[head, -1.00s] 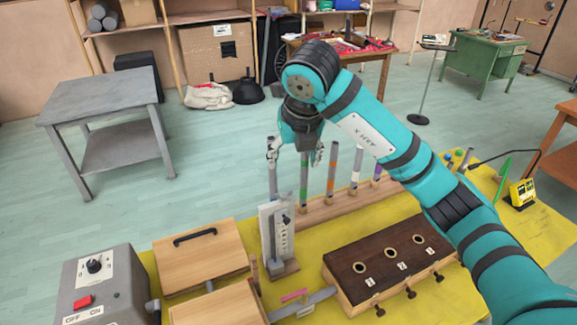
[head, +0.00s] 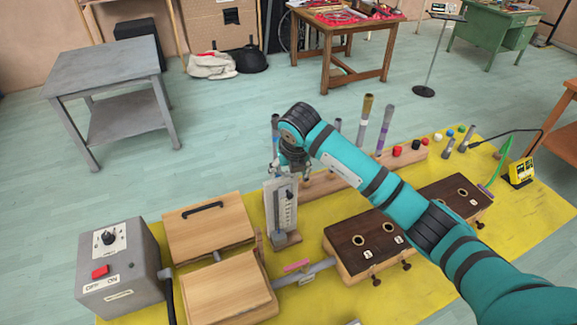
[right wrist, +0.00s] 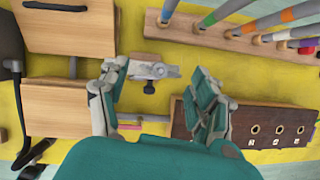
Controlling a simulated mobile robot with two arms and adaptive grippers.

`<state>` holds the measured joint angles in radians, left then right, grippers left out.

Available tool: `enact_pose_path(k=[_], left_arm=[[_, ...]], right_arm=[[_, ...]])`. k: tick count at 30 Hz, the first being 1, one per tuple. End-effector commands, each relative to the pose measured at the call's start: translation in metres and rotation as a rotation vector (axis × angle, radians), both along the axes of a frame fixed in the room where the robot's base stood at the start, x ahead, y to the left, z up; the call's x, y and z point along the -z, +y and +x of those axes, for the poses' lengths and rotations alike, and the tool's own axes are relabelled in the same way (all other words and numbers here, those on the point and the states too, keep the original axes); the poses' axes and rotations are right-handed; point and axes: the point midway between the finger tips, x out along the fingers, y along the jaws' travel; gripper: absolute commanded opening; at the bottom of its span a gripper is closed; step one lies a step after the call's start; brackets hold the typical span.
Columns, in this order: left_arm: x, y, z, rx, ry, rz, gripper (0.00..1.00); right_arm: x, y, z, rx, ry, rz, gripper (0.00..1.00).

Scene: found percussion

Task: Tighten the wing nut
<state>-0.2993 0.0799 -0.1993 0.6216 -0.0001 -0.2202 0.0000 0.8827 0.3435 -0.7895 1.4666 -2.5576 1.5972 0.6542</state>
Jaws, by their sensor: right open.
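A small upright stand (head: 281,212) with a pale scale plate stands on the yellow mat. A dark part, which looks like the wing nut (head: 289,196), sits on the front of the plate. In the right wrist view I look down on the stand's top (right wrist: 152,69), with a dark knob (right wrist: 149,88) sticking out on its near side. My right gripper (head: 291,170) is just above the stand's top. Its fingers (right wrist: 158,72) are apart, one on each side of the stand, holding nothing. I cannot tell whether they touch it. My left gripper is not in view.
A dark-topped wooden box (head: 365,238) with holes and small front screws lies right of the stand, partly under my arm. Wooden boxes (head: 208,228) and a grey switch box (head: 118,268) are left. Behind is a rail (head: 330,181) with several upright tubes.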

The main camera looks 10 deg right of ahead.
Motion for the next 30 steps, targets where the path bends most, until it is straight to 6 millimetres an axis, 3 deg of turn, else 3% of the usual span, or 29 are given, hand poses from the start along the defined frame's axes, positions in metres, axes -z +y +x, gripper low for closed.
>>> enact_pose_path(k=[11, 22, 26, 30], left_arm=[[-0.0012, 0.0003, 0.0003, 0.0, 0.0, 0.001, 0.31], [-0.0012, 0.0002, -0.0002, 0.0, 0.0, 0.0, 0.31], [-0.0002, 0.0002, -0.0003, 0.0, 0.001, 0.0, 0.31], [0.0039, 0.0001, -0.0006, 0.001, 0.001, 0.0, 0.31]], right_arm=[[0.0052, 0.0003, 0.0015, -0.001, 0.001, 0.0, 0.64], [0.0048, 0.0002, 0.0015, 0.0, 0.0, 0.0, 0.15], [0.0048, 0.0016, 0.0018, 0.037, 0.0, 0.0, 0.13], [0.0055, 0.0044, 0.0022, 0.217, 0.0, 0.0, 0.13]])
